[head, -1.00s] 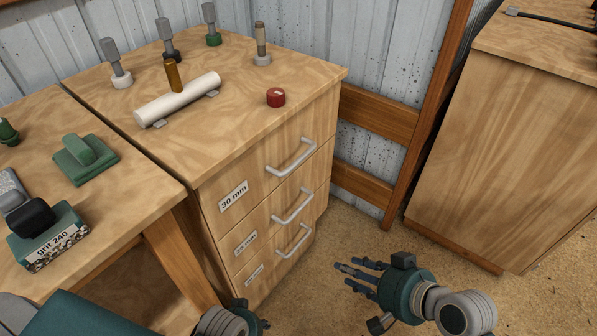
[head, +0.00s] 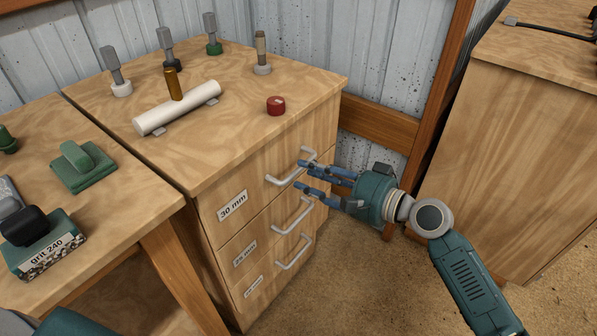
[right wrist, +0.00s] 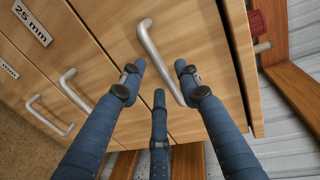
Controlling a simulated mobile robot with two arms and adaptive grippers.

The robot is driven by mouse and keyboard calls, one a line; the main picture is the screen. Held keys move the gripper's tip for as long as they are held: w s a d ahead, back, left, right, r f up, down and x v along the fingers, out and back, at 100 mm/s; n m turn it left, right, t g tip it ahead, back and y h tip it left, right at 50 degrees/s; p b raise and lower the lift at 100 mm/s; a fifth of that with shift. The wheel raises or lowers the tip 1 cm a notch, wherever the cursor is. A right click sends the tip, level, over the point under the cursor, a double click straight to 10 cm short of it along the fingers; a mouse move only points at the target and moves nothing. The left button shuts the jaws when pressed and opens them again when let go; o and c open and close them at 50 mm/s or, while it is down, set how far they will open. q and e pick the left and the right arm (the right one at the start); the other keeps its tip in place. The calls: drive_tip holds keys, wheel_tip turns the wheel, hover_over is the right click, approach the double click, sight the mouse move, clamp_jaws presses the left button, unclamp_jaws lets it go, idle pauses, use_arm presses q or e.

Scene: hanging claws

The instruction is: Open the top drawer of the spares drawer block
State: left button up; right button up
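The spares drawer block (head: 220,130) is a wooden unit with three drawers, each with a grey bar handle. The top drawer (head: 255,200) bears a "30 mm" label and looks shut. Its handle (head: 277,181) is partly hidden behind the fingertips of my right gripper (head: 302,176). In the right wrist view the top handle (right wrist: 152,48) runs between the spread fingers of the right gripper (right wrist: 158,72). The fingers are open around the bar, with no clear grip on it. My left gripper is out of view.
On the block's top are a white roller (head: 178,108), a red cap (head: 276,105) and several upright tools. A bench with a green block (head: 82,167) adjoins on the left. A wooden cabinet (head: 510,150) stands right. The floor before the drawers is clear.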

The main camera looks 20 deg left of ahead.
sight(299, 172)
drive_tip(key=shift+x, duration=1.85)
clamp_jaws()
